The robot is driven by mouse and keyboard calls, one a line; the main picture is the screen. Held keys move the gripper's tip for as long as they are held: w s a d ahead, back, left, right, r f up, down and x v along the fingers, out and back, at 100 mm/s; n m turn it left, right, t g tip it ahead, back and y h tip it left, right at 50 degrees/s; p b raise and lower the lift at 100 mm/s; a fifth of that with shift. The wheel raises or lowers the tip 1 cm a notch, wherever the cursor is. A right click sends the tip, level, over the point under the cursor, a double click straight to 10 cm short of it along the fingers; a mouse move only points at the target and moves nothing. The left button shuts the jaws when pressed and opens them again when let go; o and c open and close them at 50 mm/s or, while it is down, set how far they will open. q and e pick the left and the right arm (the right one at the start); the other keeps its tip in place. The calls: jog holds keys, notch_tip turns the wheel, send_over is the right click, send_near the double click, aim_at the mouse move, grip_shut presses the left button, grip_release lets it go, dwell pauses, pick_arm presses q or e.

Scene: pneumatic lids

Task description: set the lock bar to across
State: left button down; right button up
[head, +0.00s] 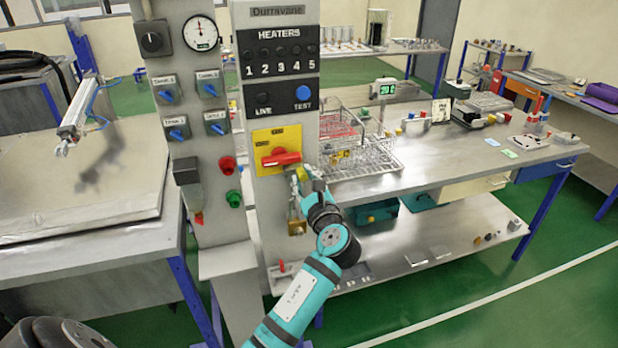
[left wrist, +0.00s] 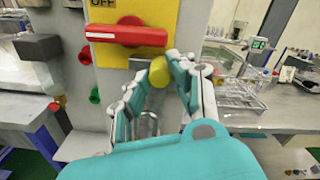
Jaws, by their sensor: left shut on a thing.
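A red rotary handle (head: 281,158) sits on a yellow plate (head: 262,140) on the grey column; it lies nearly level. In the left wrist view the red handle (left wrist: 128,32) is just above my gripper. Right below the plate is the lock bar with a yellow knob (left wrist: 158,65); most of the bar is hidden by my fingers, so its angle is hard to tell. My left gripper (head: 303,181) is shut on the lock bar at this knob, and shows in the left wrist view (left wrist: 155,82). My right gripper is not in view.
A brass-coloured part (head: 296,226) hangs on the column below my gripper. Red and green buttons (head: 233,197) are on the panel at left. A wire rack (head: 365,160) stands on the steel bench close to the right. A large lid (head: 80,180) lies at left.

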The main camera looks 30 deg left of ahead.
pick_arm(q)
jog(key=c, duration=1.2)
grip_release()
jog(key=shift+s+a, duration=0.2)
jog(key=shift+a, duration=0.1)
jog(key=shift+c, duration=0.2)
jog(key=shift+o, duration=0.4)
jog(key=shift+s+a, duration=0.1)
jog(key=shift+d, duration=0.35)
jog(key=v, duration=1.1)
jog(key=shift+s, duration=0.3)
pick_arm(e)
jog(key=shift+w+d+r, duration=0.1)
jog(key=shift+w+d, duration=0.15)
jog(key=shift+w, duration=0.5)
pick_arm(q)
jog(key=shift+d, duration=0.1)
